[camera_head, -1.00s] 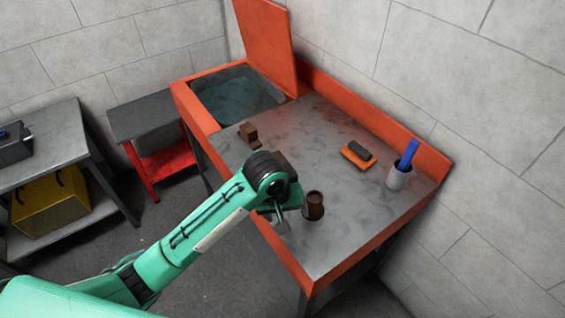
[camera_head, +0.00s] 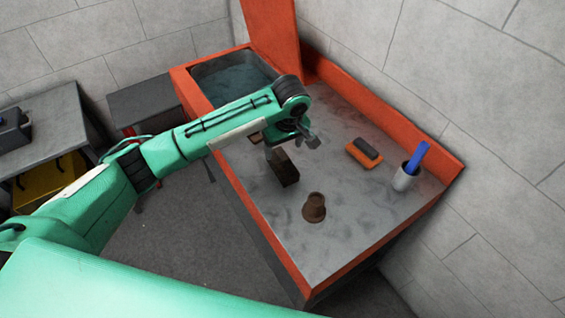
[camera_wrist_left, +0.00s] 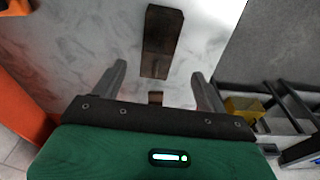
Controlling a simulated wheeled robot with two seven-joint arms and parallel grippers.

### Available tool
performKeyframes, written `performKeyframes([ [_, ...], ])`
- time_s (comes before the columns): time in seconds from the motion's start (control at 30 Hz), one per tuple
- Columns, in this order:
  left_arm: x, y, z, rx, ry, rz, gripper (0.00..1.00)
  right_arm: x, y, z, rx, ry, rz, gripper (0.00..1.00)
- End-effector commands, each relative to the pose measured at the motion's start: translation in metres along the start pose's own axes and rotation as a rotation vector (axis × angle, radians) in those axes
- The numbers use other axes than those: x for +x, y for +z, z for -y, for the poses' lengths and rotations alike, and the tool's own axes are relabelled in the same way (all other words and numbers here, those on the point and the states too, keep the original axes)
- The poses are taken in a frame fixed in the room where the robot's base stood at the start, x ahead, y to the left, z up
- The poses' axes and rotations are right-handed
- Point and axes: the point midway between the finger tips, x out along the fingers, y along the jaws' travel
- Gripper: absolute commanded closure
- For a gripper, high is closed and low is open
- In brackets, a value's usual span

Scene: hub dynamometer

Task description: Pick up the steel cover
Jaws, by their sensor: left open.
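I see nothing that I can surely name as the steel cover. A brown, flared, cup-like piece (camera_head: 314,208) stands on the grey bench top (camera_head: 335,240) near its front. A dark brown block (camera_head: 284,170) is just below my left gripper (camera_head: 293,147) in the head view. My left gripper is open and empty above the bench. In the left wrist view, a stepped brown block (camera_wrist_left: 160,42) lies beyond the fingertips, and a small brown piece (camera_wrist_left: 155,98) shows between the fingers. My left arm hides part of the bench. My right gripper is not in view.
An orange-and-black brush-like block (camera_head: 364,152) and a pale cup (camera_head: 404,180) with a blue item (camera_head: 417,157) stand at the right. An orange rim (camera_head: 400,118) edges the bench. A basin (camera_head: 235,78) is at the back left. The front right of the top is clear.

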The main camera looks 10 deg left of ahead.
Motion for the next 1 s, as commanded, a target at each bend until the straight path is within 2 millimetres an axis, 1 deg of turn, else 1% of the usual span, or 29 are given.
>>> performKeyframes([
  [0.03,0.008,-0.001,0.001,-0.001,-0.004,0.000,0.25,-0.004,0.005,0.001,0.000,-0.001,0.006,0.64],
  [0.1,0.019,-0.001,0.000,-0.001,-0.002,-0.001,0.25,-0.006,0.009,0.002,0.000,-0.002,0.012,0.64],
  [0.17,0.028,-0.001,0.000,-0.001,-0.001,-0.001,0.25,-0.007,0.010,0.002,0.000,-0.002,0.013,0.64],
  [0.37,0.041,-0.001,0.000,0.001,0.000,-0.001,0.25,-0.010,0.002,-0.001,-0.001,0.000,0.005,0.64],
  [0.57,0.067,-0.001,-0.001,0.001,-0.002,-0.001,0.25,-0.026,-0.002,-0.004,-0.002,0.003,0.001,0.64],
  [0.6,0.074,0.000,-0.001,0.001,-0.002,-0.001,0.25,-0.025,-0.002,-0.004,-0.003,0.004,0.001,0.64],
  [0.7,0.085,0.000,-0.001,0.002,0.000,-0.001,0.25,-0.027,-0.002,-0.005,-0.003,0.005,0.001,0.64],
  [0.8,0.089,0.000,-0.001,0.002,0.002,-0.001,0.25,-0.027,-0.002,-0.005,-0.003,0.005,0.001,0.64],
  [0.97,0.090,0.000,-0.001,0.002,0.002,-0.001,0.25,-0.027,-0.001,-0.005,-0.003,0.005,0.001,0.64],
  [1.0,0.090,0.000,-0.001,0.002,0.002,-0.001,0.29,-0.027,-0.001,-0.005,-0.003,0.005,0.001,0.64],
])
